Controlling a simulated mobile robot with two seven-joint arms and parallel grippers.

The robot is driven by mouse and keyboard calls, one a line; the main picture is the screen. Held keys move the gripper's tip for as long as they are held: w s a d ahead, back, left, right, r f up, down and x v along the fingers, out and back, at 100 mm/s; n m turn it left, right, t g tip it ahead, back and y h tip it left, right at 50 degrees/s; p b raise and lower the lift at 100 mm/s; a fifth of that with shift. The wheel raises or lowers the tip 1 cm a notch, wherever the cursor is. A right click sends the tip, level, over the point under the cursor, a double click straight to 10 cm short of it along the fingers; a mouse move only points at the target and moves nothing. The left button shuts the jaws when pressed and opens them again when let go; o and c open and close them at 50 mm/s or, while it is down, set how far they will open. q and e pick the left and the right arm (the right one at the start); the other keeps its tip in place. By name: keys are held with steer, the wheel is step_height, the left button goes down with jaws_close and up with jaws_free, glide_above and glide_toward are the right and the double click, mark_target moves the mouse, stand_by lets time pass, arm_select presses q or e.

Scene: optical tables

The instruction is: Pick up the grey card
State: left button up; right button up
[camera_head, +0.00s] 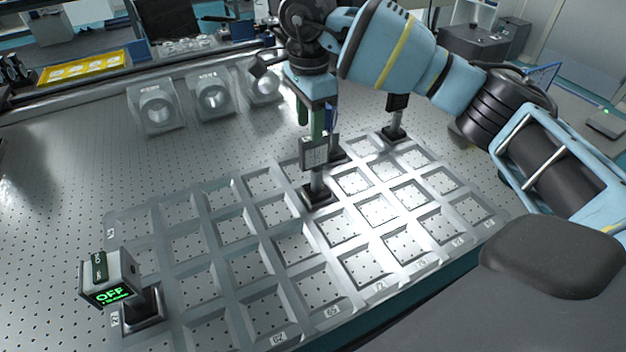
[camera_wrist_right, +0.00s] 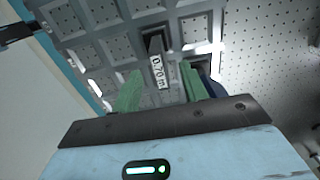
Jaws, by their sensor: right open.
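The grey card (camera_head: 313,153) stands upright on a short post with a black base, in the grey grid tray (camera_head: 275,337). My right gripper (camera_head: 313,128) points down just above it with green fingers. In the right wrist view, the open fingers (camera_wrist_right: 160,88) stand on either side of a piece with a "0.70m" label (camera_wrist_right: 158,70), which seems to be part of the card's mount. I cannot tell whether either finger touches it. My left gripper is not in view.
A box with a green "OFF" display (camera_head: 110,293) stands at the tray's left corner. Another post mount (camera_head: 394,132) stands at the tray's back edge, with a further base close behind the card. Three grey ring mounts (camera_head: 157,108) stand behind. Most tray cells are empty.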

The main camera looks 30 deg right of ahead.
mark_target(314, 151)
steer(key=shift+f, duration=1.35)
steer(key=shift+s+d+f, duration=0.1)
steer(key=shift+d+f, duration=0.15)
steer(key=shift+f, duration=1.05)
steer(key=shift+s+d+f, duration=0.1)
steer(key=shift+d+f, duration=0.1)
steer(key=shift+f, duration=1.1)
jaws_close()
steer(key=shift+r, duration=0.1)
